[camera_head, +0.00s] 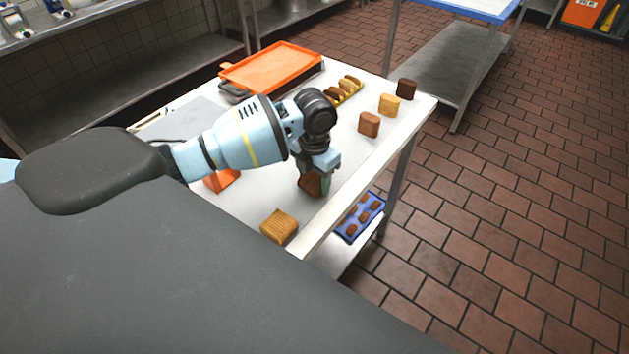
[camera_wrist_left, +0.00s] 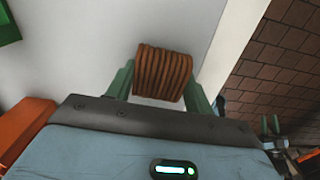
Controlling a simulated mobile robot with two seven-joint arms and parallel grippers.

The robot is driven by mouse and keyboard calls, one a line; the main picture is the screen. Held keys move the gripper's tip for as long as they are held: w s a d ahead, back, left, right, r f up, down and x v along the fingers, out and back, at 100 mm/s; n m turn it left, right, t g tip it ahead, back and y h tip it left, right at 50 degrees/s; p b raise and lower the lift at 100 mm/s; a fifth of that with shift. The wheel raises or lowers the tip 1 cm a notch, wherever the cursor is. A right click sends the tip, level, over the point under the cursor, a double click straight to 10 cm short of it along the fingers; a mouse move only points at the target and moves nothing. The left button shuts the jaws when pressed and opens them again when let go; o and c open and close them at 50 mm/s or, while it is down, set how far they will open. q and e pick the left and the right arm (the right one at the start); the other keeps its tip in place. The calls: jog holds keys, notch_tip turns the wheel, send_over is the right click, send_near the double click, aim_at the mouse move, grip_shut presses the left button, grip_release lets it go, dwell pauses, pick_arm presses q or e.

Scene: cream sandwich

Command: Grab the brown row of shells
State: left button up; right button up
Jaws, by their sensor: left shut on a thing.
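The brown row of shells (camera_wrist_left: 162,73) is a ribbed block between the two green fingers of my left gripper (camera_wrist_left: 160,85) in the left wrist view. The fingers touch its two sides, and the gripper is shut on it. In the head view my left gripper (camera_head: 314,184) points down over the white table, with the brown row (camera_head: 309,184) partly hidden by the fingers. I cannot tell whether the row rests on the table or is just above it.
A tan ribbed row (camera_head: 279,226) lies near the table's front edge. Brown (camera_head: 369,124), yellow (camera_head: 389,104) and dark (camera_head: 406,89) blocks stand along the right side. An orange tray (camera_head: 272,66) and a yellow holder (camera_head: 345,90) are behind. A blue tray (camera_head: 348,236) sits on the lower shelf.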

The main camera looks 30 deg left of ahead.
aim_at(316, 180)
pick_arm(q)
jog(key=shift+r, duration=0.1)
jog(key=shift+r, duration=0.8)
jog(key=shift+s+d+r, duration=0.15)
jog(key=shift+d+r, duration=0.1)
jog(key=shift+r, duration=0.2)
jog(key=shift+s+d+r, duration=0.1)
jog(key=shift+d+r, duration=0.1)
jog(key=shift+r, duration=0.25)
jog(key=s+d+r, duration=0.1)
jog(key=s+d, duration=0.7)
jog(key=d, duration=0.4)
jog(key=shift+s+d+r, duration=0.2)
jog(key=shift+s, duration=0.1)
